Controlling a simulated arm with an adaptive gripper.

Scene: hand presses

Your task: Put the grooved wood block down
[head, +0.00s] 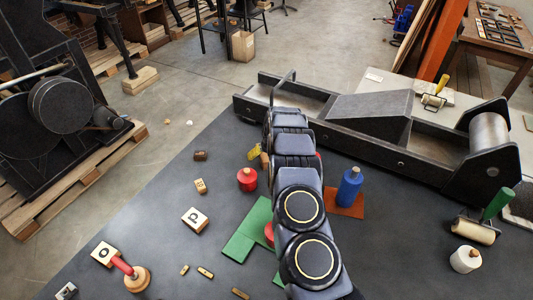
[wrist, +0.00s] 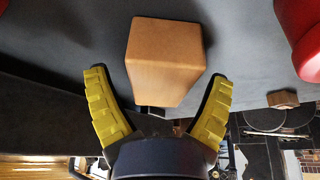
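A plain tan wood block (wrist: 165,62) shows in the wrist view between and beyond the fingertips of my gripper (wrist: 157,78). Its visible faces are smooth, and no groove can be seen on them. The two yellow-padded fingers are spread, one on each side, with a visible gap between each finger and the block. In the head view my arm hides most of the gripper. Only a bit of yellow finger (head: 254,152) and a sliver of tan wood (head: 264,161) show left of the arm. The block appears to be at the dark tabletop, but its contact with it is hidden.
A red jar (head: 247,179) stands close by; red also shows in the wrist view (wrist: 303,35). The long press bed (head: 365,140) lies behind. A green mat (head: 246,236), a blue bottle (head: 349,187) and small blocks surround my arm.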

